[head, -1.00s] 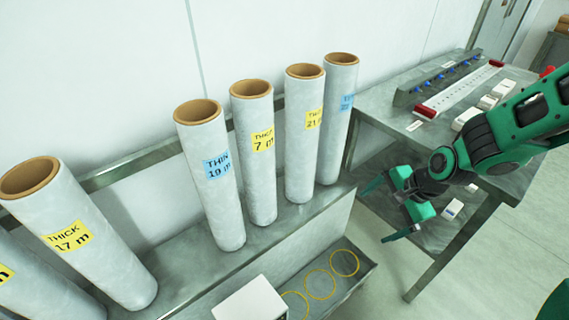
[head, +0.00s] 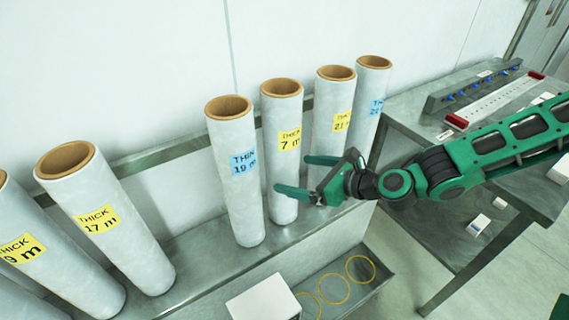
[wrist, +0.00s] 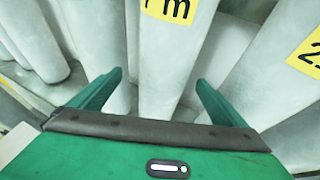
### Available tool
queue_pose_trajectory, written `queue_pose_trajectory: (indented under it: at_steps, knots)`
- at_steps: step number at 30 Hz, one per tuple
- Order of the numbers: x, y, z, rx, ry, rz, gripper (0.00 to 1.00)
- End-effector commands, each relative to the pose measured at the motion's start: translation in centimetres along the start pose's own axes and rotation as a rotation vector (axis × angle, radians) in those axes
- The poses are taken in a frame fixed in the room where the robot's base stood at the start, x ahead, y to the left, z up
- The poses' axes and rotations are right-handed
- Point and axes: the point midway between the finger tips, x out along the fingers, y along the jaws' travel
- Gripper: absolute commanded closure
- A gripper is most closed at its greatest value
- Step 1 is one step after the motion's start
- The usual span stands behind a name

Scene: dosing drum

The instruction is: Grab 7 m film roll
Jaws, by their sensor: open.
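The 7 m film roll (head: 283,165) is a tall pale tube with a brown core and a yellow "THICK 7 m" label. It stands upright on the metal shelf between the "THIN 19 m" roll and a yellow-labelled roll. My gripper (head: 298,174) is open at the roll's lower half. In the wrist view the 7 m roll (wrist: 172,60) rises centrally, just beyond and between the two green fingers (wrist: 152,88). I cannot tell whether the fingers touch it. The gripper hides part of its lower right side in the head view.
The "THIN 19 m" roll (head: 237,185) stands close on the left, and the yellow-labelled roll (head: 328,125) close on the right. A blue-labelled roll (head: 371,100) is farther right. A white box (head: 263,300) sits in front, below the shelf.

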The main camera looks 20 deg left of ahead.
Motion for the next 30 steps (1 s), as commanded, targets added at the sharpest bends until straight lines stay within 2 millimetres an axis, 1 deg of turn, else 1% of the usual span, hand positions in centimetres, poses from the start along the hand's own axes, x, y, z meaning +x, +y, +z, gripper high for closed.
queue_pose_trajectory:
  at_steps: [1, 3, 8, 10, 15, 18, 22, 28, 29, 30]
  knots:
    - [0.7, 0.1, 0.0, 0.0, 0.0, 0.002, 0.04]
    - [1.4, 0.0, 0.0, 0.0, 0.0, 0.002, 0.04]
    - [2.2, -0.1, -0.1, -0.002, 0.002, 0.0, 0.04]
    - [2.8, -0.2, -0.1, -0.001, 0.001, 0.001, 0.04]
    - [5.2, -0.8, -0.1, 0.0, 0.001, 0.001, 0.04]
    - [6.4, -0.7, -0.1, -0.002, 0.002, 0.002, 0.04]
    - [7.0, -0.8, -0.1, -0.003, 0.002, 0.001, 0.04]
    - [7.1, -0.8, -0.1, -0.003, 0.003, 0.0, 0.04]
    - [7.1, -0.8, -0.1, -0.003, 0.003, 0.0, 0.06]
    - [7.1, -0.8, -0.1, -0.003, 0.003, 0.0, 0.16]
